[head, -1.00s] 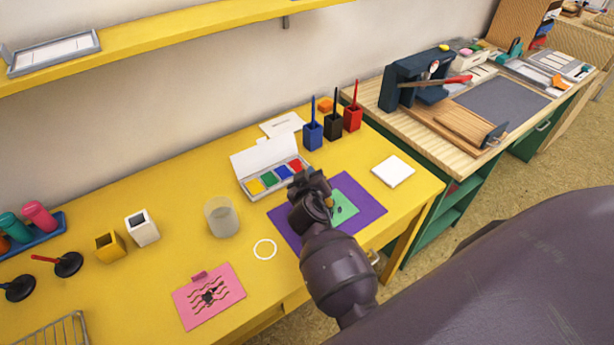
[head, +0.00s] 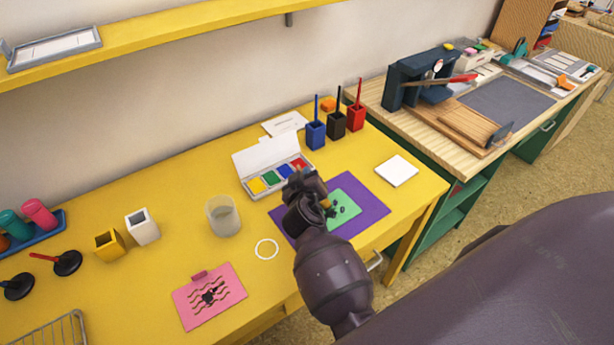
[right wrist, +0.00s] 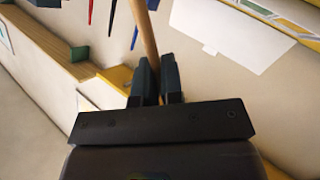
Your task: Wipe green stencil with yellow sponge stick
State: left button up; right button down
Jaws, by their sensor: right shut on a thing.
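The green stencil (head: 350,208) lies on a purple mat (head: 373,205) on the yellow table, with several dark marks on it. My right gripper (head: 318,191) is over the mat's left part, just left of the stencil, hiding part of both. In the right wrist view, its fingers (right wrist: 158,82) are shut on a thin wooden stick (right wrist: 143,30). A small yellowish part (head: 325,203), perhaps the sponge end, shows beside the gripper at the stencil's left edge. I cannot tell whether it touches the stencil. My left gripper is not in view.
An open paint box (head: 247,178) is behind the gripper, with blue, black and red holders (head: 314,136) farther back. A frosted cup (head: 222,216) and white ring (head: 267,249) are to the left. A white square block (head: 397,171) lies to the right.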

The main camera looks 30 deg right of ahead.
jog(key=shift+s+d+f, duration=0.1)
jog(key=shift+s+f, duration=0.2)
jog(key=shift+f, duration=0.1)
jog(key=shift+d, duration=0.45)
jog(key=shift+d, duration=0.15)
jog(key=shift+w+d, duration=0.1)
jog(key=shift+d, duration=0.05)
jog(key=shift+w+d, duration=0.1)
jog(key=shift+r, duration=0.1)
jog(key=shift+w+r+p, duration=0.15)
jog(key=shift+r+p, duration=0.3)
